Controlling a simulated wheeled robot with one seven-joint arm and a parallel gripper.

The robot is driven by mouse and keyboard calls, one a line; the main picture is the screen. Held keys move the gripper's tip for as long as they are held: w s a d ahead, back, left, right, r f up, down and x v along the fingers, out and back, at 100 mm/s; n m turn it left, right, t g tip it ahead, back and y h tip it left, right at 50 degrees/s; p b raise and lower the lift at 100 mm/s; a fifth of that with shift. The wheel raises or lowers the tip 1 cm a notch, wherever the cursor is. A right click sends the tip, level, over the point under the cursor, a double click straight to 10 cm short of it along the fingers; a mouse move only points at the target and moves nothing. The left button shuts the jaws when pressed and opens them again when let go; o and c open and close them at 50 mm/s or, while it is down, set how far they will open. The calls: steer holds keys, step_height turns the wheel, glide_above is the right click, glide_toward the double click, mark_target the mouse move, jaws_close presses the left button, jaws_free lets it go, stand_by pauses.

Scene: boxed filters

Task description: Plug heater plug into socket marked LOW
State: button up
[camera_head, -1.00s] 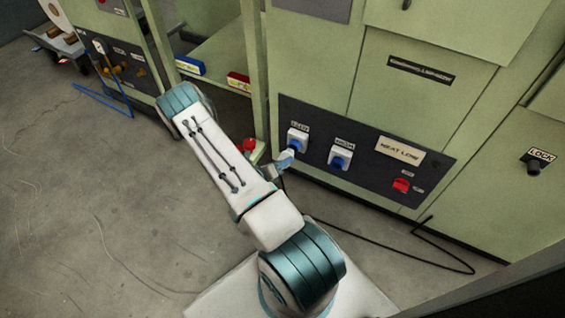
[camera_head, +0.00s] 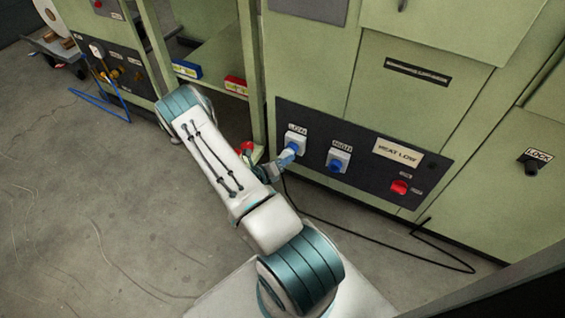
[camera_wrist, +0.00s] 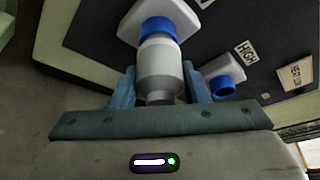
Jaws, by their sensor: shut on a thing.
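The heater plug (camera_wrist: 160,68) is a grey cylinder between the blue fingers of my gripper (camera_wrist: 160,88) in the wrist view. My gripper is shut on it. The plug's front end meets the blue collar of the LOW socket (camera_wrist: 160,28), in line with it; I cannot tell how deep it sits. In the head view the LOW socket (camera_head: 296,139) is a white and blue fitting on the dark panel, with my gripper (camera_head: 285,159) right at it and hiding most of the plug. The HIGH socket (camera_head: 338,160) is to its right, empty, and also shows in the wrist view (camera_wrist: 224,84).
A black cable (camera_head: 380,244) runs from near my gripper along the floor. The panel carries a HEAT LOW sign (camera_head: 398,152) and a red knob (camera_head: 399,187). A green cabinet post (camera_head: 252,80) stands left of the panel. The floor at left is mostly open.

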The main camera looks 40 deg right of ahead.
steer(key=shift+w+d, duration=0.3)
steer(key=shift+d, duration=0.35)
steer(key=o, duration=1.1)
steer(key=shift+a, duration=0.1)
steer(key=p+v, duration=0.4)
steer(key=v, duration=0.9)
steer(key=shift+a+r, duration=0.1)
steer(key=shift+a, duration=0.2)
